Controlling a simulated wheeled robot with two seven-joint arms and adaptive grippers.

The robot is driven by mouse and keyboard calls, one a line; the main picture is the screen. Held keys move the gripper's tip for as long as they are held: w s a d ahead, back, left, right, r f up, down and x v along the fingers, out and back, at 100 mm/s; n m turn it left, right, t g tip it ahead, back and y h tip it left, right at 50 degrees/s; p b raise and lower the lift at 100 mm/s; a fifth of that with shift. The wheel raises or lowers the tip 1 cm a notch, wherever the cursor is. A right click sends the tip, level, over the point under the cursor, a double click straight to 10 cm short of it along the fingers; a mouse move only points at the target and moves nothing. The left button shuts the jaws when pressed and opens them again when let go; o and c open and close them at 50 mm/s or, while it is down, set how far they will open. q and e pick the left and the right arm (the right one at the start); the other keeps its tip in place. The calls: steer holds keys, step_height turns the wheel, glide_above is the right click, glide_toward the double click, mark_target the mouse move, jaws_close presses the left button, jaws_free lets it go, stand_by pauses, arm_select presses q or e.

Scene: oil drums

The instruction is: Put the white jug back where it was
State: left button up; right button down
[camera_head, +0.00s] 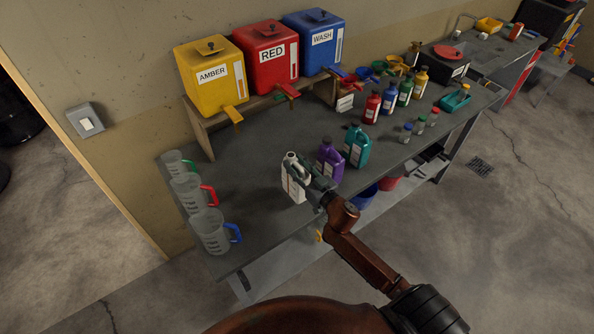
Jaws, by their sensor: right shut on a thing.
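The white jug (293,188) is near the front edge of the grey workbench, to the left of a purple jug (329,161). It looks upright. My right gripper (309,176) reaches in from the lower right and is shut on the white jug at its upper right side. The fingers cover part of the jug's top and right side. I cannot tell whether the jug's base touches the bench. My left gripper is not in view.
A teal jug (356,146) stands right of the purple one. Three measuring jugs (213,231) line the bench's left end. Yellow (208,85), red (268,62) and blue (317,45) dispensers stand on a rear shelf. The bench (250,165) is clear behind and left of the white jug.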

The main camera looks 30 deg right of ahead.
mark_target(307, 181)
steer(key=shift+w+d+f, duration=0.25)
steer(key=shift+w, duration=0.05)
steer(key=shift+d+f, duration=0.1)
steer(key=shift+f, duration=1.65)
steer(key=c, duration=1.4)
jaws_free()
steer(key=shift+f, duration=0.15)
steer(key=shift+o, duration=0.2)
steer(key=s, duration=0.4)
steer(key=s+b, duration=0.1)
steer(key=s, duration=0.3)
steer(key=s+d, duration=0.1)
steer(key=s, duration=0.3)
